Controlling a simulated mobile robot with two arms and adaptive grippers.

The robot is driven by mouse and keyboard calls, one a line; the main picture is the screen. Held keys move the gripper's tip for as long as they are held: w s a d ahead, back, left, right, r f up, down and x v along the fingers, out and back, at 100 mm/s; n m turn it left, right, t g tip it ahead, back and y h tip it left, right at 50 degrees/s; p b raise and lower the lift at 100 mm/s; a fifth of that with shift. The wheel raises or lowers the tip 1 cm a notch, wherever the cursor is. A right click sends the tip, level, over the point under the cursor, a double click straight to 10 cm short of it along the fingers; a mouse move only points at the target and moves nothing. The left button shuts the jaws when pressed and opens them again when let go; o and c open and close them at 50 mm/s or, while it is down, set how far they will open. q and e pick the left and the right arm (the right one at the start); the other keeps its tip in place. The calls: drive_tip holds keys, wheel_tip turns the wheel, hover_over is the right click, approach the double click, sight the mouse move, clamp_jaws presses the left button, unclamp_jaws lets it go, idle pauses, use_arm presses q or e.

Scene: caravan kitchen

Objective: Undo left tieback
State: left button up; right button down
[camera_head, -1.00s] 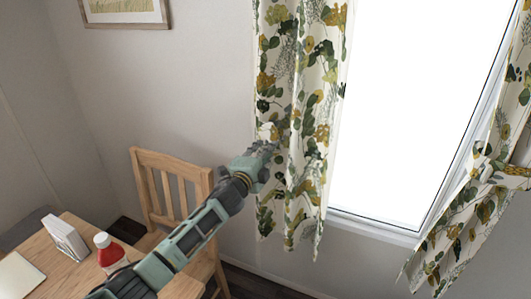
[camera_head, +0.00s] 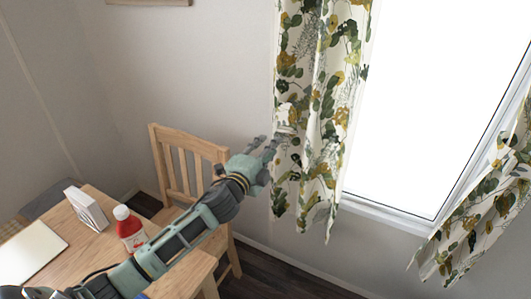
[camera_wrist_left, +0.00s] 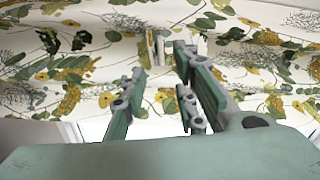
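The left curtain (camera_head: 318,110), white with green and yellow leaves, hangs at the left side of the window. It hangs fairly straight, with a slight gather near a small pale band (camera_head: 287,128), which may be its tieback. My left gripper (camera_head: 266,145) is at the curtain's left edge, close to that band. In the left wrist view its fingers (camera_wrist_left: 160,95) are spread apart with nothing between them. Curtain cloth (camera_wrist_left: 80,50) fills the background there, with a pale upright strip (camera_wrist_left: 157,48) beyond the fingertips. My right gripper is not in view.
A wooden chair (camera_head: 187,160) stands behind my left forearm. The table (camera_head: 100,250) at lower left holds a red bottle (camera_head: 131,232), a white napkin holder (camera_head: 87,208) and a pale flat item (camera_head: 28,250). The right curtain (camera_head: 490,205) is swept aside at the right.

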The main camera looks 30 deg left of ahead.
use_arm(q)
drive_tip(key=shift+s, duration=1)
